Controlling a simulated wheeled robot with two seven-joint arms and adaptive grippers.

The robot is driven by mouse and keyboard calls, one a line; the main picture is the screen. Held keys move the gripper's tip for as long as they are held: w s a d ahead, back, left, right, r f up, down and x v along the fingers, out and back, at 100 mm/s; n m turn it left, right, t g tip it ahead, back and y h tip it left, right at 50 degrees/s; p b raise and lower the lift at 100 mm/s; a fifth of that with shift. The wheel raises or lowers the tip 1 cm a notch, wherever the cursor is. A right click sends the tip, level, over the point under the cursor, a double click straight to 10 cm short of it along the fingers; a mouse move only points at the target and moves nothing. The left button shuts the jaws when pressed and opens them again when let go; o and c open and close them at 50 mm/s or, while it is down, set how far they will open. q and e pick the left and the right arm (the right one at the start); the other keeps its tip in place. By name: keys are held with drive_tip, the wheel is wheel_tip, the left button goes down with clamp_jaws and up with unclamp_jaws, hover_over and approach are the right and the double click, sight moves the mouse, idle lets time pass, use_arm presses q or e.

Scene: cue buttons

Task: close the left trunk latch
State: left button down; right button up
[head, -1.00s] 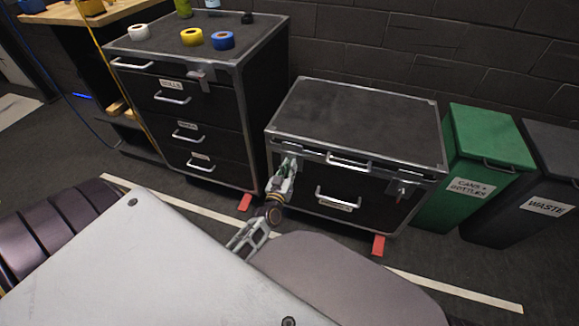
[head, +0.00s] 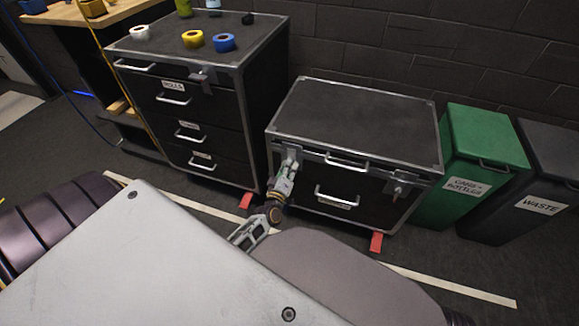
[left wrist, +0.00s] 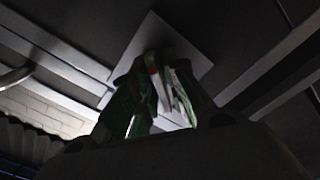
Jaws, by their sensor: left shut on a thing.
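The black trunk (head: 352,112) with metal edges stands on the floor, its lid down. Its left latch (head: 292,155) is on the front face near the left corner, partly hidden by my left gripper (head: 287,168). In the left wrist view, my left gripper (left wrist: 160,100) is shut on the latch's red-tipped lever, in front of the pale latch plate (left wrist: 178,45). Its green-padded fingers lie on either side of the lever. The exact lever angle is hard to tell. My right gripper is not in view.
A taller drawer cabinet (head: 235,130) with tape rolls on top stands left of the trunk. A green bin (head: 487,140) and a dark waste bin (head: 540,205) stand to the right. Red feet (head: 376,242) stick out below the trunk. The floor in front has a white line.

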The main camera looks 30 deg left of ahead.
use_arm(q)
drive_tip(key=n, duration=0.4)
drive_tip(key=shift+a+r, duration=0.1)
drive_tip(key=shift+a, duration=0.05)
drive_tip(key=shift+n, duration=1.8)
drive_tip(key=c, duration=1.6)
unclamp_jaws()
drive_tip(key=shift+s, duration=0.15)
drive_tip(key=shift+s+d, duration=0.2)
drive_tip(key=shift+s, duration=0.15)
drive_tip(key=v, duration=1.1)
